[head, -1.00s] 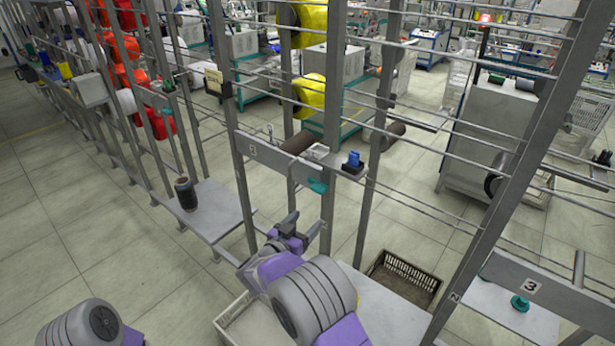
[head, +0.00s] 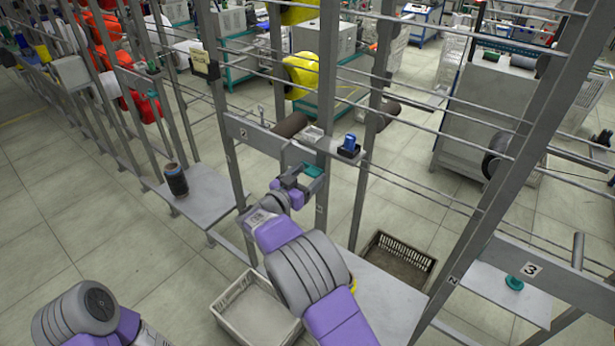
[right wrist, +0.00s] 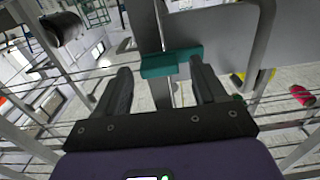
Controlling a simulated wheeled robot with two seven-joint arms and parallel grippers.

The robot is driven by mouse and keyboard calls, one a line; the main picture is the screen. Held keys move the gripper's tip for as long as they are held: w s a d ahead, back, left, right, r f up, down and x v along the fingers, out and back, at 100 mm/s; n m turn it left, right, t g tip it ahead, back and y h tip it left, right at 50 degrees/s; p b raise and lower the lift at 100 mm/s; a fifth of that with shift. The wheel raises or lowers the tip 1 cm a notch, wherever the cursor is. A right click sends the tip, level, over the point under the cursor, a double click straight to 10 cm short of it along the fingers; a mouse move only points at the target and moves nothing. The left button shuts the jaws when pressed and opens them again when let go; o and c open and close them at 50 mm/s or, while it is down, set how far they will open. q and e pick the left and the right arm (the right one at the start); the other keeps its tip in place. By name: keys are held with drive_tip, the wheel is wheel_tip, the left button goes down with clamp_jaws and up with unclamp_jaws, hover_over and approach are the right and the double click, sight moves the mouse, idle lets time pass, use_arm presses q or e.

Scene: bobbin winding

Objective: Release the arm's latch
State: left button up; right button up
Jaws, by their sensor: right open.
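The teal latch (head: 313,170) sits at the right end of the grey crossbar (head: 262,140) marked 2. In the right wrist view the teal latch (right wrist: 172,63) lies just ahead of and between my fingertips. My right gripper (head: 305,183) is open, with one finger on each side of the latch. I cannot tell whether the fingers touch it. A brown roll (head: 290,124) extends behind the crossbar; its joint with the bar is partly hidden. My left gripper is out of view; only part of my left arm shows at the lower left.
A dark bobbin (head: 176,181) stands on a shelf at left. A pale crate (head: 226,306) and a dark basket (head: 372,266) are below. Metal uprights and thin rails crowd the gripper.

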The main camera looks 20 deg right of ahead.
drive_tip(key=c, duration=1.1)
drive_tip(key=shift+o, duration=0.2)
